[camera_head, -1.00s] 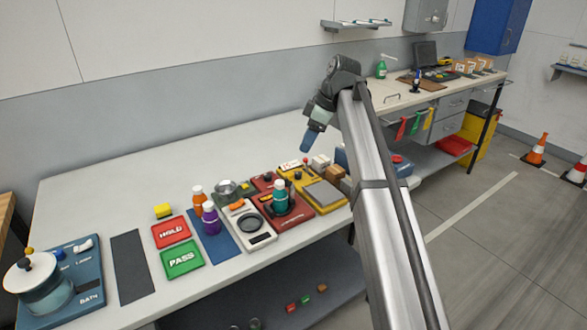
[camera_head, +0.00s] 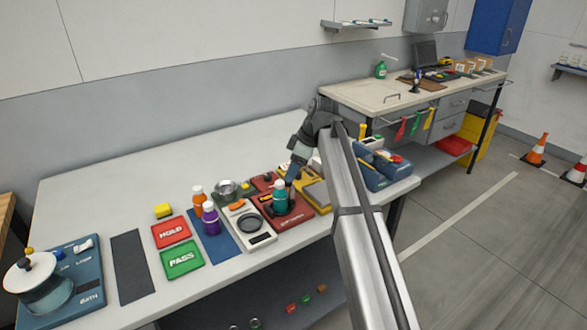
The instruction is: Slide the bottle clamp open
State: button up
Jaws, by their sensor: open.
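A teal bottle (camera_head: 280,197) stands upright on a dark red fixture (camera_head: 300,212) towards the right of the bench. This fixture looks like the bottle clamp, but its sliding part is too small to make out. My gripper (camera_head: 291,181) points down just behind and to the right of the teal bottle, over or near the red fixture. It is open, and nothing shows between its fingers. I cannot tell whether it touches the fixture. My arm hides part of the yellow fixture (camera_head: 316,194) beside it.
A white scale (camera_head: 262,239), a blue mat (camera_head: 213,243) with orange (camera_head: 198,196) and purple (camera_head: 210,220) bottles, and red HOLD (camera_head: 171,232) and green PASS (camera_head: 182,259) plates lie left. A blue device (camera_head: 385,173) stands right of my arm. The bench's back (camera_head: 180,150) is clear.

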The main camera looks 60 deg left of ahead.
jog(key=shift+c, duration=0.3)
grip_shut()
dwell(0.3)
